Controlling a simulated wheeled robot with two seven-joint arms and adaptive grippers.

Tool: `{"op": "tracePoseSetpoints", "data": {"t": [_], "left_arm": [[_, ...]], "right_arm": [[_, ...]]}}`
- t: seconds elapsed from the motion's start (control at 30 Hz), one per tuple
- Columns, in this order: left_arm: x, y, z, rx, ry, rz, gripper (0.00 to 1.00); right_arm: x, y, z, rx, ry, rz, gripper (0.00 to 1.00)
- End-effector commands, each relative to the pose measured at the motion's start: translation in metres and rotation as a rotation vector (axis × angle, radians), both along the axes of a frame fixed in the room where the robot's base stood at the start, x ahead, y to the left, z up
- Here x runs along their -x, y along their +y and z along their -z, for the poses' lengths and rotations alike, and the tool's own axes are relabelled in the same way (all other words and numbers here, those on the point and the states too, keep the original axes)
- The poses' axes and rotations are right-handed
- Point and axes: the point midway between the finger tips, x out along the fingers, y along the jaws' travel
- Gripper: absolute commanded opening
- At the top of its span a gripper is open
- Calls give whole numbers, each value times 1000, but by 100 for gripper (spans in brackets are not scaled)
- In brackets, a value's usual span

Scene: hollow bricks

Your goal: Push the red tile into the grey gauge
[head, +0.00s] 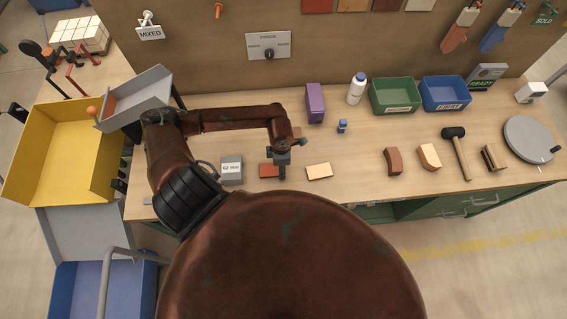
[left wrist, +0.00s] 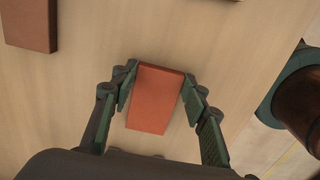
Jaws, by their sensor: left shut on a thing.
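The red tile (head: 268,171) lies on the bench top just right of the grey gauge (head: 232,171), a small grey block with a white label. In the head view a small gap shows between them. My left gripper (head: 282,172) is down at the tile, partly covering its right side. In the left wrist view the tile (left wrist: 155,98) sits between the two fingers of my left gripper (left wrist: 160,100), which is shut on it. The gauge is not seen in the left wrist view. My right gripper is not in view.
A tan tile (head: 319,171) lies close to the right of my left gripper. A purple box (head: 315,103), a white bottle (head: 356,89), a green bin (head: 396,96) and a blue bin (head: 446,93) stand behind. A reddish-brown block (left wrist: 30,25) shows in the left wrist view.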

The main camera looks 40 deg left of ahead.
Motion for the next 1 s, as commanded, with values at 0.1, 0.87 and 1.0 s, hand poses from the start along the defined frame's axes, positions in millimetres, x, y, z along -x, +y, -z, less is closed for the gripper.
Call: {"op": "tracePoseSetpoints", "data": {"t": [0.1,0.87,1.0], "left_arm": [[8,6,5,-9,14,-2,13],[16,14,5,-9,12,-2,13],[16,14,5,-10,13,-2,13]], "right_arm": [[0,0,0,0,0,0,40],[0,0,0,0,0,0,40],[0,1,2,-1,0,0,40]]}}
